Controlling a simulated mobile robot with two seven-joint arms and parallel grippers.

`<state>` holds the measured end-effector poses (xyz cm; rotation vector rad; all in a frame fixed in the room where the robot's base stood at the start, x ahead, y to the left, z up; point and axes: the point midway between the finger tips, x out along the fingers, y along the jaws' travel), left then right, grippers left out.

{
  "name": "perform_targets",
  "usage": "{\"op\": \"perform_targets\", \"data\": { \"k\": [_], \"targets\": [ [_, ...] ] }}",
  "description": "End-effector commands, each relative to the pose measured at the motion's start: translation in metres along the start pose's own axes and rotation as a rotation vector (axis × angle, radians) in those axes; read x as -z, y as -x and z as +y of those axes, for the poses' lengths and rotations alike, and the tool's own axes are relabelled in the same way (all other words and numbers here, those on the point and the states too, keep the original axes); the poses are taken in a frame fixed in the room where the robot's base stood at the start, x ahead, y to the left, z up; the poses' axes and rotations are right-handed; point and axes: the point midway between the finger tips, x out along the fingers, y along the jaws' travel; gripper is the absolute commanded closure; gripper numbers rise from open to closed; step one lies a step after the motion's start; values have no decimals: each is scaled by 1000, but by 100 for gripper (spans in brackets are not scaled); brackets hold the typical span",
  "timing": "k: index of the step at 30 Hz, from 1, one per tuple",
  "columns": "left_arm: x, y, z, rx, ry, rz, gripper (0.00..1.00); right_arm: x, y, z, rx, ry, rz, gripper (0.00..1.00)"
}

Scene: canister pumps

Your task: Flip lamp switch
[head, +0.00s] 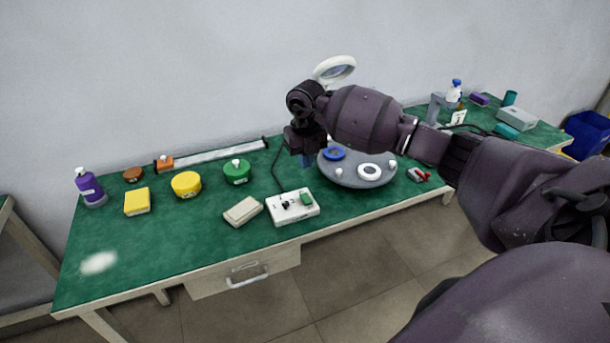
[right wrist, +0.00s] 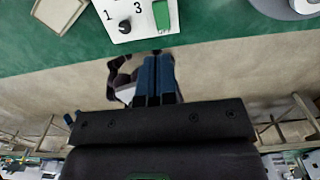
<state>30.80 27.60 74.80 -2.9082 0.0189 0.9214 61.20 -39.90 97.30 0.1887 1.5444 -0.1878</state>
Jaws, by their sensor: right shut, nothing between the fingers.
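A white control box (head: 290,216) lies near the front edge of the green table, with a black knob (head: 285,205) and a green switch (head: 306,198) on top. In the right wrist view the box (right wrist: 144,29) shows part of its top, with printed numbers, the black knob (right wrist: 124,26) and the green switch (right wrist: 161,16). A white ring-shaped lamp head (head: 335,70) shows behind my right arm. My right gripper (head: 308,162) points down above the table, behind the box in the head view. Its blue fingers (right wrist: 157,58) are shut and empty. My left gripper is out of view.
A grey round turntable (head: 352,180) with blue and white rings stands right of the box. A beige block (head: 243,211) lies to its left. Green (head: 237,173) and yellow (head: 186,185) canisters stand farther left. The table's front left is mostly clear.

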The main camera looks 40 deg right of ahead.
Motion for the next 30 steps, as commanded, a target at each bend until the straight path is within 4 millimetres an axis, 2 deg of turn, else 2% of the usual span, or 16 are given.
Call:
{"op": "perform_targets", "data": {
  "k": [3,6,18,23,26,30],
  "targets": [
    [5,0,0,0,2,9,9,0,17,0,1,2,-2,100],
    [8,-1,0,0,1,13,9,0,25,0,0,2,-2,100],
    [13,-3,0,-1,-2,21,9,0,30,0,0,1,-1,100],
    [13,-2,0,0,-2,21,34,7,19,11,-50,19,13,100],
    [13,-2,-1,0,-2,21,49,25,-7,38,-189,58,47,100],
    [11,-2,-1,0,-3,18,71,72,-47,100,-540,90,109,100]
  ]
}}
